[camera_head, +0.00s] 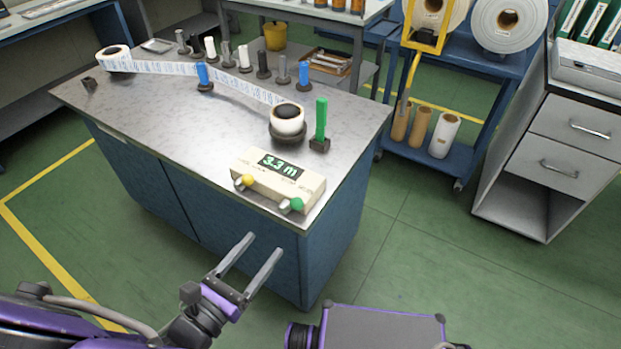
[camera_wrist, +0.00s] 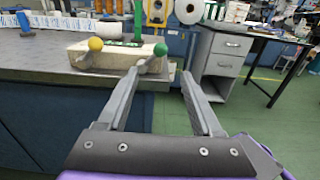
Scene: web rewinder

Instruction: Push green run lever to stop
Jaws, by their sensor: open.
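A cream control box (camera_head: 262,183) stands at the front right corner of the steel-topped bench and its display reads 3.3 m. The green run lever (camera_head: 297,204), a short grey stem with a green ball, sticks out of its front at the right. A similar lever with a yellow ball (camera_head: 248,180) is at its left. My gripper (camera_head: 262,243) is open and empty, in front of the bench and apart from the levers. In the wrist view the green ball (camera_wrist: 160,49) appears just beyond the fingertips, between them, and the yellow ball (camera_wrist: 95,44) left of them.
A tall green upright piece (camera_head: 320,118) stands behind the box, beside the rewind roll (camera_head: 287,119). A printed web (camera_head: 185,72) runs to the unwind roll (camera_head: 115,58) past several posts. A drawer cabinet (camera_head: 555,130) stands at the right. The floor between is clear.

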